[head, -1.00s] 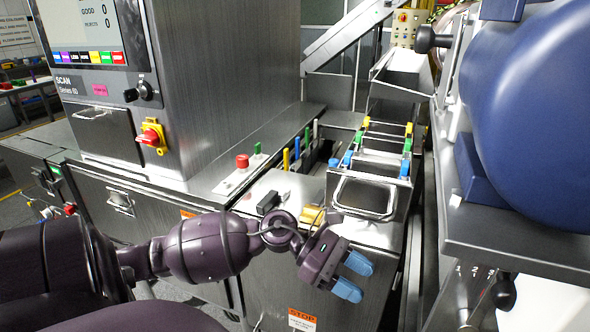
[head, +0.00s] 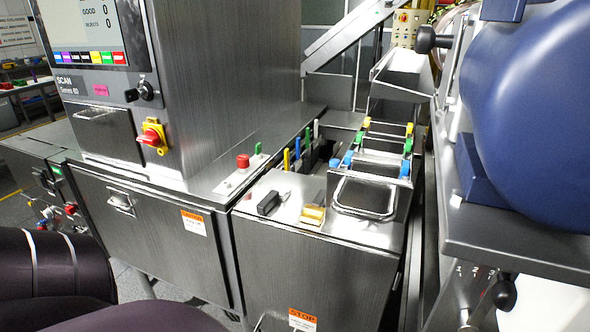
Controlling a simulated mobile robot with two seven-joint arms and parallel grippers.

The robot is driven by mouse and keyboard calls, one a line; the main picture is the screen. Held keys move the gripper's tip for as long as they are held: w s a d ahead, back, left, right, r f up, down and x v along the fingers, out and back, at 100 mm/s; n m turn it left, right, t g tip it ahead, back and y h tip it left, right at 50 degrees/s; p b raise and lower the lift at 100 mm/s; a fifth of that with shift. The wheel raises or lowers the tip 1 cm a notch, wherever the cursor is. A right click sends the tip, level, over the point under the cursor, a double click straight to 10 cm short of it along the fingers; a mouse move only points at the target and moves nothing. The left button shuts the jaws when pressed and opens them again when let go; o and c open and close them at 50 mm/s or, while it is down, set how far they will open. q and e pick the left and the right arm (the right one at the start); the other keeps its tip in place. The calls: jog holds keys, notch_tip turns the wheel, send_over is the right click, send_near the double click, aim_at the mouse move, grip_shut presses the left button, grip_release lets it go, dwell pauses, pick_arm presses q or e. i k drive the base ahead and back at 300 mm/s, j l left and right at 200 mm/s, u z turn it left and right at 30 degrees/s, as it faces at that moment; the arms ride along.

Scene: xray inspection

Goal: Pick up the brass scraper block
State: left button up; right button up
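The brass scraper block (head: 313,214) lies on the steel counter top (head: 285,226) near its front edge, in the middle of the head view. It is a small gold-yellow block with a paler upper part. Nothing touches it from above. Neither of my grippers is in the head view; only dark purple parts of my own body show at the lower left.
A black block (head: 268,203) lies just left of the brass block. A bin with a metal loop handle (head: 364,198) stands close on its right. A red button (head: 243,161) is behind left. A blue drum-like body (head: 530,110) overhangs the right side.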

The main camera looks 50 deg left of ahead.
aim_at(315, 213)
jog(key=k+j+u, duration=0.25)
jog(key=j, duration=0.65)
jog(key=k+j+u, duration=0.2)
jog(key=j, duration=0.7)
jog(key=j+u, duration=0.25)
jog(key=j, duration=0.65)
jog(key=i, duration=0.05)
